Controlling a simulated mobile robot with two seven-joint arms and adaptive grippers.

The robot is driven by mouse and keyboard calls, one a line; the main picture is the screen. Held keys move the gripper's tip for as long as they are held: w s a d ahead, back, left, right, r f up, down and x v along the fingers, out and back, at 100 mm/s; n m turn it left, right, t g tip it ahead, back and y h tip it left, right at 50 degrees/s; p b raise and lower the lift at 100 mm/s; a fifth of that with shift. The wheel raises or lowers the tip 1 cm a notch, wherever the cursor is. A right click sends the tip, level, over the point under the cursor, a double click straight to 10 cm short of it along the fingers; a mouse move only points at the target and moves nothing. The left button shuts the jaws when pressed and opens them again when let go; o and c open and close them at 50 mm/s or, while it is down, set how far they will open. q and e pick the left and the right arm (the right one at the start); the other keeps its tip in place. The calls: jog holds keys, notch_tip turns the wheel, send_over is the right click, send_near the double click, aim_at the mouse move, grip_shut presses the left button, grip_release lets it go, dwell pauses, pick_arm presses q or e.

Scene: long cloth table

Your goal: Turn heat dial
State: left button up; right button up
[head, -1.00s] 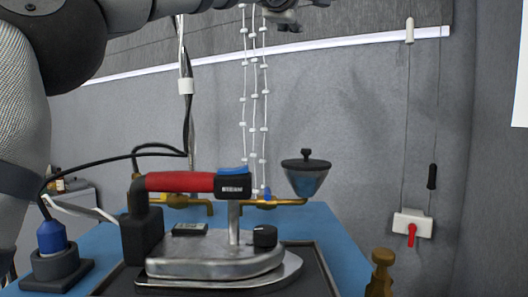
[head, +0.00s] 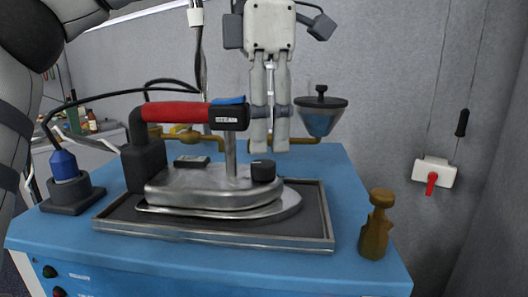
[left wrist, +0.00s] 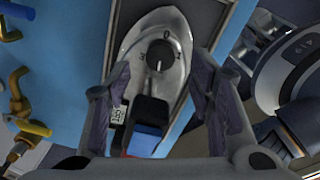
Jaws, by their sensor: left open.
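The heat dial (head: 263,171) is a black round knob on top of the metal steam iron (head: 205,186), which has a red handle and rests on a dark tray (head: 318,222). In the left wrist view the dial (left wrist: 160,54) shows a pale pointer line and markings around it. My left gripper (head: 270,148) points down above and behind the dial, apart from it. Its two fingers (left wrist: 163,72) are spread to either side of the dial in the wrist view, with nothing between them. My right gripper is not in view.
A blue funnel (head: 320,118) with a black lid stands right of my left gripper, close to it. A brown bottle-like piece (head: 376,225) stands at the right of the blue table (head: 340,265). A blue plug (head: 65,165) in a black base is at the left.

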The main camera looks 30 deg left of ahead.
aim_at(264, 163)
pick_arm(q)
notch_tip(264, 163, down, 4)
jog(key=shift+f, duration=0.1)
grip_shut()
jog(key=shift+m, duration=0.3)
jog(key=shift+m, duration=2.6)
grip_release()
